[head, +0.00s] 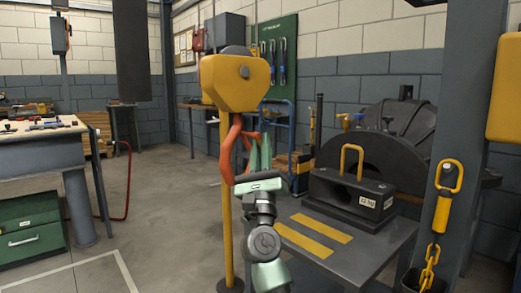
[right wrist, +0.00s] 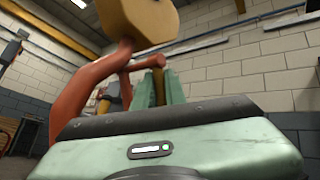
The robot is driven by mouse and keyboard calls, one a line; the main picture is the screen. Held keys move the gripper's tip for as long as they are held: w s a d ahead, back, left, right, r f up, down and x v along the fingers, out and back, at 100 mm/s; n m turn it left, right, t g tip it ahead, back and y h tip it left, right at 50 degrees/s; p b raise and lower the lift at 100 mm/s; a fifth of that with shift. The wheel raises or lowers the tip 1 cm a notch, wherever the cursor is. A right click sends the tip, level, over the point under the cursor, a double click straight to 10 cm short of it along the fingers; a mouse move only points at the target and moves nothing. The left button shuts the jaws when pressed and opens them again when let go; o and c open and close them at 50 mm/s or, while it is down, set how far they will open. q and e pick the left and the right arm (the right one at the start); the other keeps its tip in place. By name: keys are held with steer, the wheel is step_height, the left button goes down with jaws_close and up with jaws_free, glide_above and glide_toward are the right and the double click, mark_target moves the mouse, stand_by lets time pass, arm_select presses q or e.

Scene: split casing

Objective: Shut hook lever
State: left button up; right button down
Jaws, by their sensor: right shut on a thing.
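An orange-red hook (head: 228,160) hangs under a yellow block (head: 228,82) in the middle of the head view. Its lever (head: 250,135) branches off to the right; the gap between lever and hook tip is hard to judge. In the right wrist view the hook (right wrist: 75,95) curves down at left, and the lever (right wrist: 148,63) reaches to the green fingers. My right gripper (head: 260,152) points up beside the hook, its green fingers (right wrist: 160,88) closed around the lever's end, which they partly hide. My left gripper is in neither view.
A grey table (head: 345,262) with yellow stripes stands right of my arm, bearing a dark weight (head: 350,196) with a yellow handle. A yellow post (head: 227,225) stands behind the hook. A yellow hook and chain (head: 441,210) hang at right.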

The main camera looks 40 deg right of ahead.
steer(key=shift+t, duration=0.3)
steer(key=c, duration=1.7)
jaws_free()
steer(key=shift+c, duration=0.2)
steer(key=shift+a+f, duration=0.1)
steer(key=v, duration=0.7)
steer(key=shift+s+a+f, duration=0.15)
steer(key=shift+s+a, duration=0.05)
steer(key=shift+s, duration=0.05)
